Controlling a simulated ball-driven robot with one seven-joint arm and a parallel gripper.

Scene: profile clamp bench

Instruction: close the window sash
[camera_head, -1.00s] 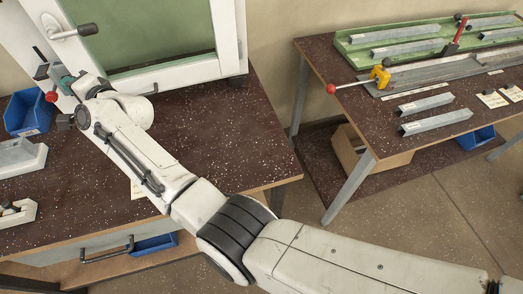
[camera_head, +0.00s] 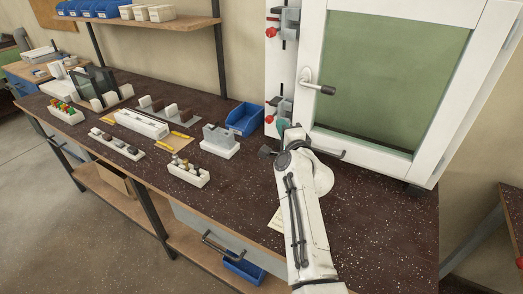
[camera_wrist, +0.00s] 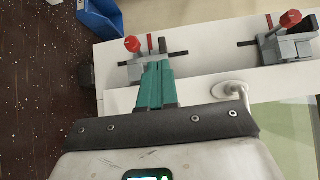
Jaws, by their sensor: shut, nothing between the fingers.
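The window sash (camera_head: 312,128) is a white frame around a green pane (camera_head: 398,80), at the right of the head view. A lever handle with a dark grip (camera_head: 319,87) sits on its left stile; it also shows white in the wrist view (camera_wrist: 236,90). I cannot tell how far the sash stands from its frame. Red-knobbed clamps, upper (camera_head: 285,25) and lower (camera_head: 279,120), are on the white post left of the sash. My gripper (camera_wrist: 156,68) has teal fingers, shut and empty. Its tips are by the lower clamp (camera_wrist: 138,68); contact is unclear.
A blue bin (camera_head: 244,118) stands just left of the post. A grey block on a white base (camera_head: 219,140) and several small racks and fixtures fill the bench (camera_head: 385,215) further left. The bench right of my arm is clear.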

